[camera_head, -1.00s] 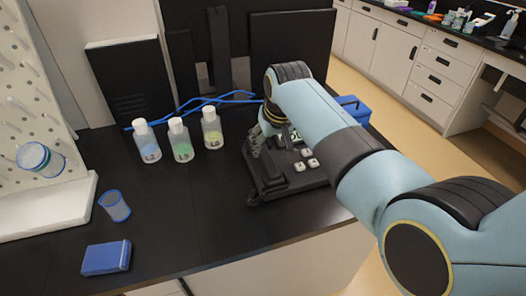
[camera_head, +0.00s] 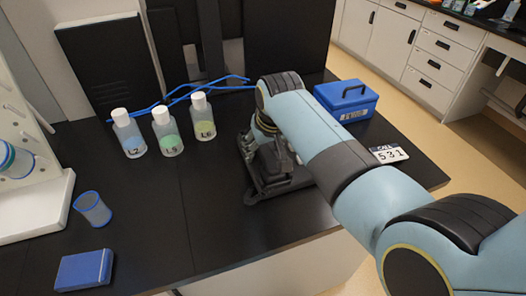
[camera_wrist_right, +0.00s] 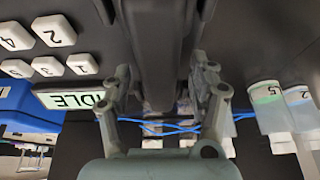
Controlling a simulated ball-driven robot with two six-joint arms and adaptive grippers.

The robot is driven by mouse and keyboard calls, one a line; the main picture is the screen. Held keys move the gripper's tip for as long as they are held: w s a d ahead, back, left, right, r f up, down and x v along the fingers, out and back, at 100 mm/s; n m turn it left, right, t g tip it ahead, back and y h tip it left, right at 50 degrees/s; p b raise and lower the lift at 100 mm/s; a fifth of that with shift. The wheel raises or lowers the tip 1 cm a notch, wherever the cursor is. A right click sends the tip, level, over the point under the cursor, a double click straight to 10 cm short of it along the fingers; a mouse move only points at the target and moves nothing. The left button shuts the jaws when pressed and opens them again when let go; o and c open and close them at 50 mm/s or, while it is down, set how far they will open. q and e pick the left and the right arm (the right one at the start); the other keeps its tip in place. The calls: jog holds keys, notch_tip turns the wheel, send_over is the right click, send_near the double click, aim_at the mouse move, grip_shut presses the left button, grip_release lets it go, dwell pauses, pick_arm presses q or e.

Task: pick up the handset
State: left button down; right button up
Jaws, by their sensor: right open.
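The desk phone (camera_head: 283,186) is black and sits on the dark bench, largely covered by my right arm in the head view. The right wrist view shows its white number keys (camera_wrist_right: 54,31) and a small display reading IDLE (camera_wrist_right: 75,99). The handset (camera_wrist_right: 168,50) is a long dark bar in the middle of that view. My right gripper (camera_wrist_right: 155,20) is open, with one finger on each side of the handset. In the head view the right gripper (camera_head: 264,143) is over the phone, its fingertips partly hidden. My left gripper is not in view.
Several labelled bottles (camera_head: 167,133) stand left of the phone, with blue tubing (camera_head: 185,93) behind them. A blue case (camera_head: 346,101) and a card reading CALL 531 (camera_head: 388,154) are to the right. A mesh cup (camera_head: 93,208) and a blue box (camera_head: 84,270) are at front left.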

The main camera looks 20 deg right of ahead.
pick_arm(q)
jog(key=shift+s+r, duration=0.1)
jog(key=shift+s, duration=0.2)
pick_arm(e)
jog(key=shift+f, duration=0.2)
jog(key=shift+c, duration=0.4)
jog(key=shift+f, duration=0.1)
grip_shut()
